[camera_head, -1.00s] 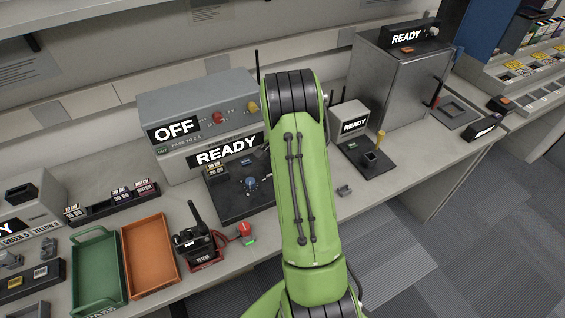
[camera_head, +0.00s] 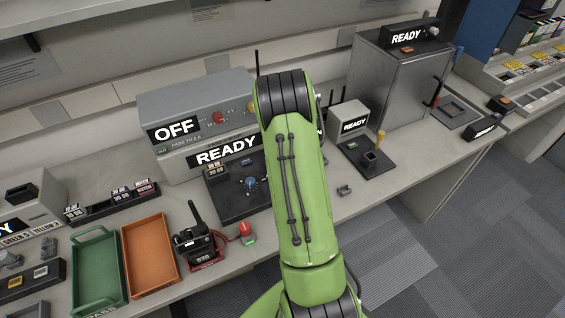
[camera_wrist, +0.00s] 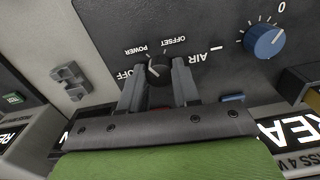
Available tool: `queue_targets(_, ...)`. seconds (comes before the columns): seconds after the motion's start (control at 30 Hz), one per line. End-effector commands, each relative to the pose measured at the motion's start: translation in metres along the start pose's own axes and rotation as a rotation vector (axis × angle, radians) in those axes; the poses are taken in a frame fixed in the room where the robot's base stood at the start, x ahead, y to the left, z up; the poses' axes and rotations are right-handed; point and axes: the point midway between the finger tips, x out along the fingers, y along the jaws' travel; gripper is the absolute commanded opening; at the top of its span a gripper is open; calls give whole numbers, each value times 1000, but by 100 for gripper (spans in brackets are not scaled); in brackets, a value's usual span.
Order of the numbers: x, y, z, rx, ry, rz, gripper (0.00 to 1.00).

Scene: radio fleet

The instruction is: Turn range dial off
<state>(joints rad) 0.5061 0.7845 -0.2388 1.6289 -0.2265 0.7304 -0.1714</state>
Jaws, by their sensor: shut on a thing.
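The black dial (camera_wrist: 159,66) sits on a dark panel in the wrist view, with OFF, POWER, OFFSET and AIR printed around it, mostly upside down. My gripper (camera_wrist: 159,74) has one finger on each side of the dial and is shut on it. A small pale mark shows on the dial's face, but its exact setting is hard to read. In the head view my green arm hides the gripper and this dial. The dark panel (camera_head: 233,209) beside my arm carries a blue knob (camera_head: 250,184), which also shows upper right in the wrist view (camera_wrist: 265,40).
A grey box (camera_head: 190,105) reading OFF stands behind a READY sign (camera_head: 226,150). A handheld radio (camera_head: 195,243), a red button (camera_head: 245,229), an orange tray (camera_head: 148,255) and a green tray (camera_head: 98,270) lie left. A small READY unit (camera_head: 348,120) stands right.

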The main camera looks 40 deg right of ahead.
Motion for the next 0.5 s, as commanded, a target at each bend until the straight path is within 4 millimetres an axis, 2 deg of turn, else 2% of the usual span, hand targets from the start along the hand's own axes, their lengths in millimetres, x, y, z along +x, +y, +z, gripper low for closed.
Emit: queue_targets(0.5, 0, 0, -1, -490, 2, 2, 1)
